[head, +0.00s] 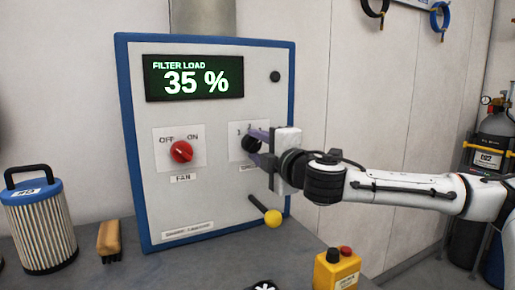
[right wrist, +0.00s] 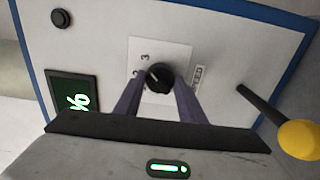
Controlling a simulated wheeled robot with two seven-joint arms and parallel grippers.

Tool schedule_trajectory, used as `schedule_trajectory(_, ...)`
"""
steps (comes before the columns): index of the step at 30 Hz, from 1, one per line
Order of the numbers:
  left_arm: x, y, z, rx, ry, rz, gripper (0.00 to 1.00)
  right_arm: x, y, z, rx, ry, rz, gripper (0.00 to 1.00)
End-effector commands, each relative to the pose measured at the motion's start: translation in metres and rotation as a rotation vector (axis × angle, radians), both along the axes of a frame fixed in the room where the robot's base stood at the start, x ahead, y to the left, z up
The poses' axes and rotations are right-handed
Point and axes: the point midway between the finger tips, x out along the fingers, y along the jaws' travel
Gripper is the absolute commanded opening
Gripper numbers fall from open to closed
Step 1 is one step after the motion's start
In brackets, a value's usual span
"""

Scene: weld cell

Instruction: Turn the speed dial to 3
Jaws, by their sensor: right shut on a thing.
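The speed dial is a black knob (head: 249,144) on a white plate on the control panel (head: 190,205). In the head view the plate shows a 1 and part of other marks. My right gripper (head: 256,147) is shut on the knob, its purple fingers on either side. The right wrist view shows the knob (right wrist: 159,77) between the fingertips, with a 3 and a partly covered 2 on the plate (right wrist: 146,50). A pale pointer mark shows on the knob, but I cannot tell which number it points at. My left gripper is not in view.
The red fan knob (head: 181,151) is left of the dial. A lever with a yellow ball (head: 272,218) sticks out below it.

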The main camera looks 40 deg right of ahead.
Motion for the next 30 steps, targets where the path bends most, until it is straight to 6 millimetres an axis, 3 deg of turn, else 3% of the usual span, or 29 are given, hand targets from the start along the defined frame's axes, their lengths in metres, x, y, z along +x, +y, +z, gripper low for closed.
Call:
schedule_trajectory(14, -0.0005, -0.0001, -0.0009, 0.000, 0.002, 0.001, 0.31, 0.0000, 0.0001, -0.0002, 0.017, -0.004, 0.000, 0.14)
schedule_trajectory(15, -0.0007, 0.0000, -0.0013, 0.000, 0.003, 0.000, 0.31, 0.0000, 0.0001, -0.0002, 0.017, -0.004, 0.000, 0.38)
schedule_trajectory(18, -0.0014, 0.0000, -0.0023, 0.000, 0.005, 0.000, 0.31, 0.0000, 0.0001, -0.0001, 0.015, -0.005, 0.000, 0.55)
schedule_trajectory(30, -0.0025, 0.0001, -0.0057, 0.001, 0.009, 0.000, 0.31, -0.0017, 0.0005, -0.0007, 0.018, -0.007, -0.001, 0.55)
